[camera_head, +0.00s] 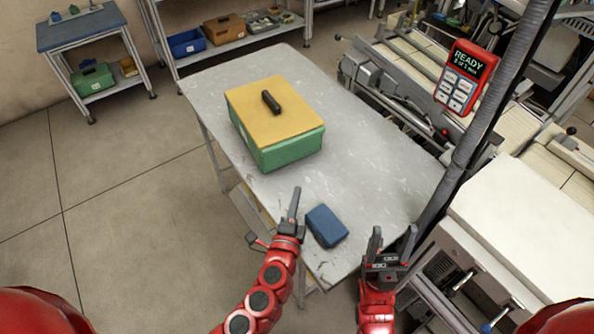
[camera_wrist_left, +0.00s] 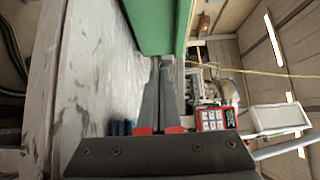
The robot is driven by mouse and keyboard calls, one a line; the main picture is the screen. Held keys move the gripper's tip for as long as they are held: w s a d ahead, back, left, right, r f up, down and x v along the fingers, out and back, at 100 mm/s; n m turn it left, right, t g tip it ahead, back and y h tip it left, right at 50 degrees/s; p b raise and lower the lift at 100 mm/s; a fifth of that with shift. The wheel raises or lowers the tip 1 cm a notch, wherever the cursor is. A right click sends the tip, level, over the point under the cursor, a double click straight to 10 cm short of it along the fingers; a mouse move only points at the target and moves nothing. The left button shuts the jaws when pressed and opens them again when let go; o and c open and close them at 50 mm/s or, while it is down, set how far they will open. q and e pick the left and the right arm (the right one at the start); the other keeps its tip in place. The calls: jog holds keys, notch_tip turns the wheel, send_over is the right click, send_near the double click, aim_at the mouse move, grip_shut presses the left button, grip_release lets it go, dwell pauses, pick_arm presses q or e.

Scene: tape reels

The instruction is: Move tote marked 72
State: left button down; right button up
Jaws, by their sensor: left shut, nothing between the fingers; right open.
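A green tote (camera_head: 285,154) with a yellow lid (camera_head: 260,108) and a black handle (camera_head: 270,101) stands on the grey table. I cannot read a number on it. Its green side (camera_wrist_left: 150,25) also shows at the top of the left wrist view. My left gripper (camera_head: 295,192) is shut and empty, near the table's front edge, in front of the tote and apart from it in the head view. My right gripper (camera_head: 393,241) is open and empty at the table's right front, right of a small blue block (camera_head: 326,226).
The grey table (camera_head: 375,165) is clear right of the tote. A dark post and a red panel (camera_head: 466,77) reading READY stand at the right, beside machinery. A shelf at the back holds a blue bin (camera_head: 187,43) and a brown box (camera_head: 224,29). Another green box (camera_head: 92,80) sits under the left bench.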

pick_arm(q)
jog(key=p, duration=0.2)
send_near(298, 149)
jog(key=w+d, duration=0.2)
jog(key=d, duration=0.1)
jog(key=shift+w+d+r, duration=0.2)
jog(key=shift+w, duration=0.2)
jog(key=shift+w+a+f, duration=0.15)
jog(key=shift+w+a, duration=1.05)
jog(key=shift+w, duration=0.3)
